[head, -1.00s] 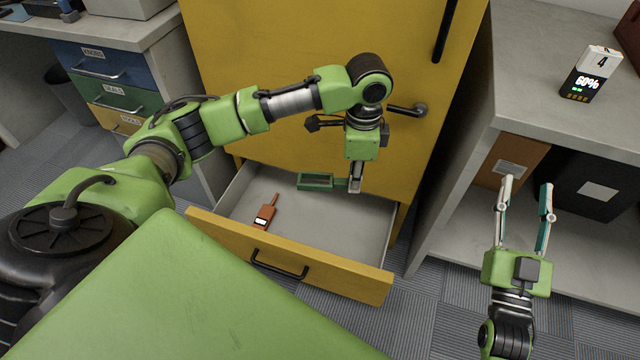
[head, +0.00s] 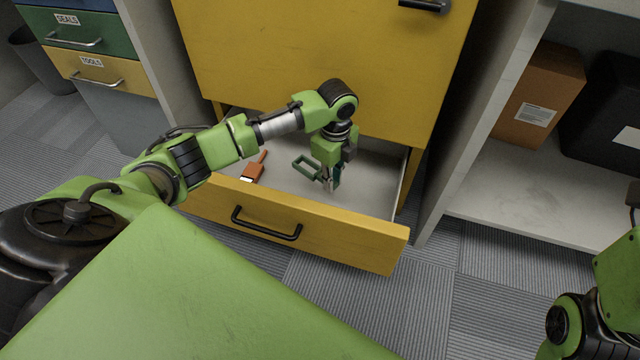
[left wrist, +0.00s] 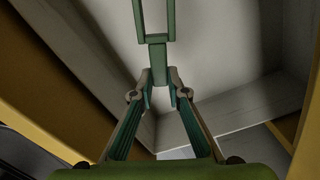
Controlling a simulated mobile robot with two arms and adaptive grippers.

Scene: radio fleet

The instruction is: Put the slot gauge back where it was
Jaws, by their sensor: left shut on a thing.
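The slot gauge (head: 305,167) is a green piece with an open rectangular frame and a short stem. My left gripper (head: 332,186) is shut on its stem, inside the open yellow drawer (head: 370,185). The frame points left in the head view. In the left wrist view the slot gauge (left wrist: 157,45) extends away from the fingertips (left wrist: 158,88) over the pale drawer floor. I cannot tell whether it touches the floor. Of my right gripper, only a green part shows at the right edge of the head view; its fingertips are out of sight.
An orange-red hand tool (head: 254,168) with a white end lies in the drawer, left of the gauge. The drawer front (head: 300,225) with its black handle stands nearest me. A grey shelf unit (head: 530,195) holding an orange box (head: 540,95) and a black box stands right.

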